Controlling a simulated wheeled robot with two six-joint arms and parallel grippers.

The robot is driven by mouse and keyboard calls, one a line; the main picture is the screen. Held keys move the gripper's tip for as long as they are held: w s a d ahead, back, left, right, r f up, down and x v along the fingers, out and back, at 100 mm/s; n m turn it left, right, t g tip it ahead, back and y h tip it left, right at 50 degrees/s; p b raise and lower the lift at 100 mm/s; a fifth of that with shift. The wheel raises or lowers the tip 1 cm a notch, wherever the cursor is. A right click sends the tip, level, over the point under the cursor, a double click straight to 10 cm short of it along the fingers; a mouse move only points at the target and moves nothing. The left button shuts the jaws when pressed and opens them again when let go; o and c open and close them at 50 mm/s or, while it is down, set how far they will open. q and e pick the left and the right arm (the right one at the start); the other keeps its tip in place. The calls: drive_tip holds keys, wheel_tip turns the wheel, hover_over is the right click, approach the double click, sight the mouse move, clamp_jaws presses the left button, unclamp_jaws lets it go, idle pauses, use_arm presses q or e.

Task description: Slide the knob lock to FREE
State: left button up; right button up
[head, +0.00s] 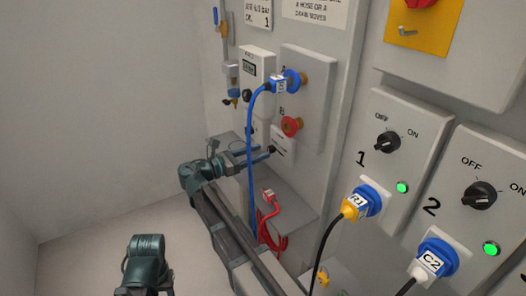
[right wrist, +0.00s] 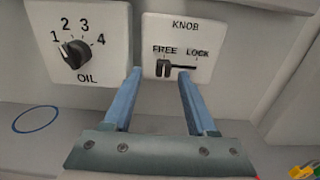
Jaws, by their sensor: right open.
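The knob lock (right wrist: 185,28) is a white plate marked KNOB, with FREE on the left and LOCK on the right of a dark horizontal slot. Its small black slider (right wrist: 162,68) is at the left end of the slot, under FREE. My right gripper (right wrist: 159,72) is open, its blue fingers on either side of the slider in the picture; the right fingertip overlaps the slot. I cannot tell whether a finger touches. My left gripper is not in view.
The OIL selector (right wrist: 76,52) is left of the knob lock. In the head view a blue hose (head: 251,140) hangs beside my right gripper. Switch panels (head: 402,130) stand to the right.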

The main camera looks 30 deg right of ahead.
drive_tip(key=a, duration=1.1)
drive_tip(key=shift+s, duration=0.45)
drive_tip(key=shift+a, duration=0.1)
